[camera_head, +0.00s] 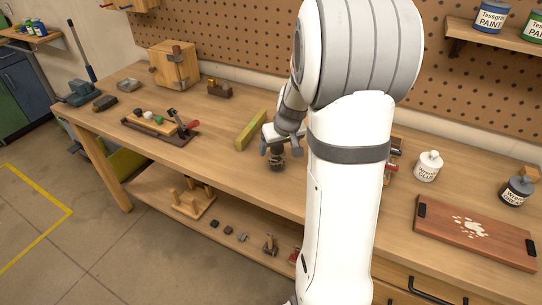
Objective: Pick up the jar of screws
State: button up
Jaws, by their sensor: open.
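A small dark jar (277,162), which looks like the jar of screws, stands on the wooden workbench (222,120) near its front edge. My gripper (275,148) is right above the jar and partly hides its top. Its fingers are open and point down at the jar. I cannot tell whether they touch it. My white arm covers the bench just right of the jar.
A yellow-green block (250,130) lies close behind and left of the jar. A tool tray (160,128) is further left. A white glue bottle (428,166), a dark bottle (516,191) and a wooden board (475,232) are on the right. A pegboard wall stands behind.

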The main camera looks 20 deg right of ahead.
aim_at(277, 154)
jog(key=shift+d+p+x, duration=0.15)
jog(key=shift+x, duration=1.15)
jog(key=shift+d+p+x, duration=0.15)
jog(key=shift+x, duration=1.1)
jog(key=shift+d+p+x, duration=0.15)
jog(key=shift+d+x, duration=0.05)
jog(key=shift+x, duration=1.1)
jog(key=shift+w+r, duration=0.15)
jog(key=shift+c, duration=0.4)
jog(key=c, duration=1.2)
